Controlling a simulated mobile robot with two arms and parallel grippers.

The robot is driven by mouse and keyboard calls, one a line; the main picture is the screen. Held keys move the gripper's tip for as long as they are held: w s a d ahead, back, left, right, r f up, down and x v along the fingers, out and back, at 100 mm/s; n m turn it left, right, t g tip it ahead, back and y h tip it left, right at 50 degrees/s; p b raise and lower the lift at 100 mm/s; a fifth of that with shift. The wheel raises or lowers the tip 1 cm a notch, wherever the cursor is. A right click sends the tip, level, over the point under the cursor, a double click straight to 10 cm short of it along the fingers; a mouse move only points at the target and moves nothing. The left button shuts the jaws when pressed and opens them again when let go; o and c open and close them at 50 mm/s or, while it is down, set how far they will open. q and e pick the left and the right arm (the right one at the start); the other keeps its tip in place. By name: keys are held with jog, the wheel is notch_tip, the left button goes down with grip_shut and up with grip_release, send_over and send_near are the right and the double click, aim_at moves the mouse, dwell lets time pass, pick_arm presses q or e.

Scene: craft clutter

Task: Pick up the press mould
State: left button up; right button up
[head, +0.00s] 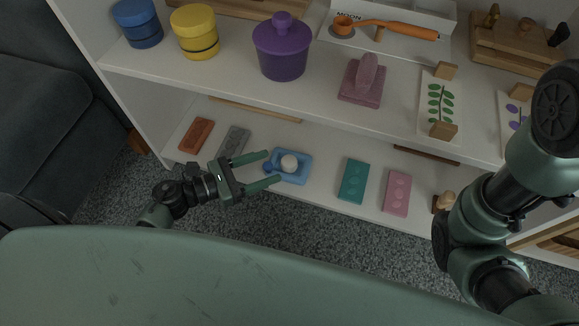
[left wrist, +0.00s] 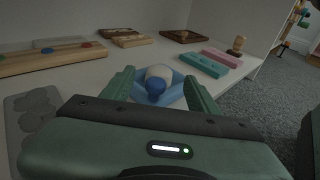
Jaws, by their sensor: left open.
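Flat moulds with shaped hollows lie on the lower shelf in the head view: an orange-brown one (head: 196,135), a grey one (head: 234,141), a teal one (head: 353,180) and a pink one (head: 397,193). I cannot tell which one the task names. My left gripper (head: 272,167) is open and empty, its fingers pointing at a blue tray (head: 305,168) that holds a white ball (head: 289,163) and a small blue piece. In the left wrist view the tray's contents show between the fingers (left wrist: 158,80); the grey mould (left wrist: 30,117) is at left. My right gripper is out of view.
The upper shelf (head: 220,75) overhangs the lower one and carries a purple jar (head: 282,48), a yellow pot (head: 195,32), a blue pot (head: 137,22) and a pink stamp (head: 363,80). A wooden-knobbed piece (head: 443,202) stands right of the pink mould. Dark sofa at left.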

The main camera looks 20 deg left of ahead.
aim_at(273, 167)
pick_arm(q)
jog(key=b+x, duration=0.2)
jog(key=x, duration=0.1)
jog(key=b+x, duration=0.1)
jog(key=shift+w+d+f, duration=0.15)
jog(key=shift+d+f, duration=0.1)
jog(key=shift+f, duration=0.15)
jog(key=shift+w+d, duration=0.25)
jog(key=shift+r, duration=0.1)
jog(key=shift+c, duration=0.3)
grip_shut()
